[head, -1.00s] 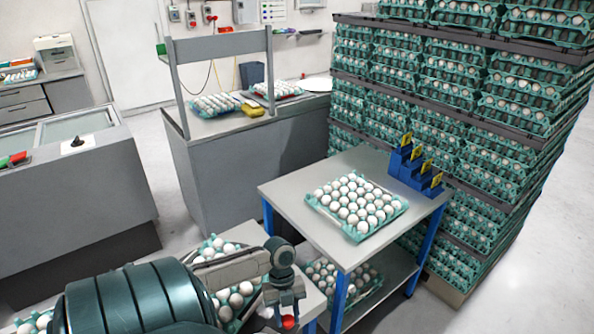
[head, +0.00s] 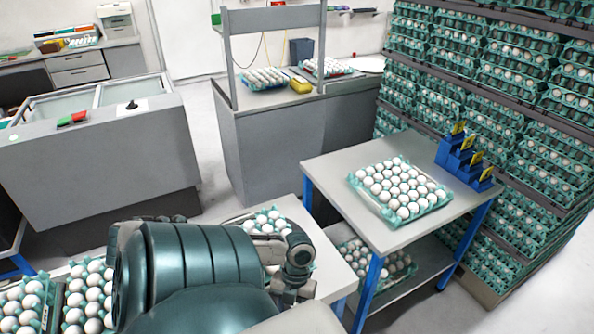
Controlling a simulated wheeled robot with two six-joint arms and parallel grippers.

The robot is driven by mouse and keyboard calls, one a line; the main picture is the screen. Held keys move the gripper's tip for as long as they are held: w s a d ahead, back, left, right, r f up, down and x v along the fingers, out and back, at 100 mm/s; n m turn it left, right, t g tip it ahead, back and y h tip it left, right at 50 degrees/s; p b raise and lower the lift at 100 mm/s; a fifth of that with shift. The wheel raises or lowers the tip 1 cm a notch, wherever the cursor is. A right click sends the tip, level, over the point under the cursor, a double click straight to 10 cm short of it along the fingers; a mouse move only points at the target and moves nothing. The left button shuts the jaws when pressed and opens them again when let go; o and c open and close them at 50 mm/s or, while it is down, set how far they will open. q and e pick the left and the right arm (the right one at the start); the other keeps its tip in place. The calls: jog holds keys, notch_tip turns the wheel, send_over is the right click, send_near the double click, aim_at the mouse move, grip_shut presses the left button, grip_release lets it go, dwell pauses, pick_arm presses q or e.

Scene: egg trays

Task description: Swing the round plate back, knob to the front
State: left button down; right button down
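A flat, pale, round-edged plate (head: 371,64) lies on the far grey bench, partly cut off behind the frame post and the egg stack. I see no knob on it. A small black knob (head: 131,105) stands on a white patch on top of the grey machine at the left. My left gripper (head: 291,296) hangs low at the bottom centre, over the near table with egg trays, far from the plate. Its fingers are small and partly hidden, so I cannot tell whether they are open. My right gripper is not in view.
A table with blue legs (head: 335,169) bears a full egg tray (head: 441,198) and blue stepped blocks (head: 462,166). Tall stacked egg trays (head: 520,92) block the right. The grey bench (head: 262,142) stands behind. Open floor (head: 221,200) lies between machine and bench.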

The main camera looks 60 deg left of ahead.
pick_arm(q)
jog(key=shift+s, duration=0.25)
dwell(0.3)
jog(key=c, duration=1)
grip_release()
jog(key=shift+s, duration=0.2)
jog(key=shift+r, duration=0.1)
jog(key=shift+a+r, duration=0.15)
jog(key=p+v, duration=0.1)
jog(key=v, duration=0.9)
jog(key=shift+r, duration=0.15)
